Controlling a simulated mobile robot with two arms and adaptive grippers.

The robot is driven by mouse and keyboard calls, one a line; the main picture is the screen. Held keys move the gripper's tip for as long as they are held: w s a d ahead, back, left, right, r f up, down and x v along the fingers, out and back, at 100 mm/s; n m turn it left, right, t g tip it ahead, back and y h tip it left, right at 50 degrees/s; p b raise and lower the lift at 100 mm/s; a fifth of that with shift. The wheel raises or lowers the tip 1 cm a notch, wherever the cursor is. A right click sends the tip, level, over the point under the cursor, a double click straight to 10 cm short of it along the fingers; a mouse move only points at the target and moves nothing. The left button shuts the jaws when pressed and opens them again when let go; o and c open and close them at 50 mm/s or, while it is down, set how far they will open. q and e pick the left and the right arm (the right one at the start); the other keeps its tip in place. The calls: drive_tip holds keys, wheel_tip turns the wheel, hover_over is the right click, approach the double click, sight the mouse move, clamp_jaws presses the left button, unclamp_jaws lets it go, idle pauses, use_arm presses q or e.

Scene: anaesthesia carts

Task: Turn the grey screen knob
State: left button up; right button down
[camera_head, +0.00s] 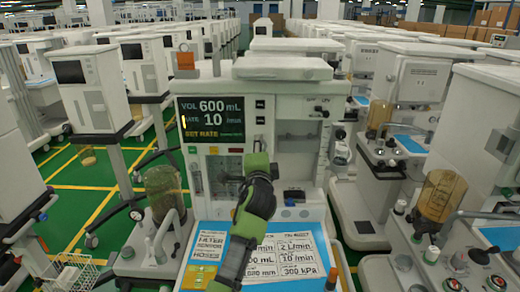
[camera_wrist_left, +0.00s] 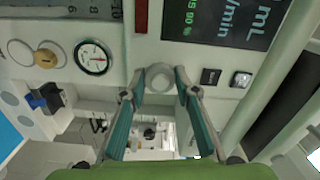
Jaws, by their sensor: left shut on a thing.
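The lit screen (camera_head: 212,118) is on the front of the middle cart. It reads VOL 600 mL, RATE 10 and SET RATE; part of it shows sideways in the left wrist view (camera_wrist_left: 225,20). My left gripper (camera_head: 257,147) reaches up to the panel at the screen's lower right and hides the knob in the head view. In the left wrist view its two teal fingers close in on the small round grey knob (camera_wrist_left: 158,78), which sits between the fingertips. My left gripper is shut on this knob. My right gripper is in neither view.
Two square buttons (camera_wrist_left: 210,76) lie beside the knob. A round gauge (camera_wrist_left: 93,57) and a yellowish knob (camera_wrist_left: 46,58) are on the same panel. A blue-edged work surface with printed cards (camera_head: 285,258) is below my left arm. Other carts crowd both sides.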

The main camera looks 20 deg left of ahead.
use_arm(q)
drive_tip(key=o, duration=1.1)
drive_tip(key=v, duration=1.2)
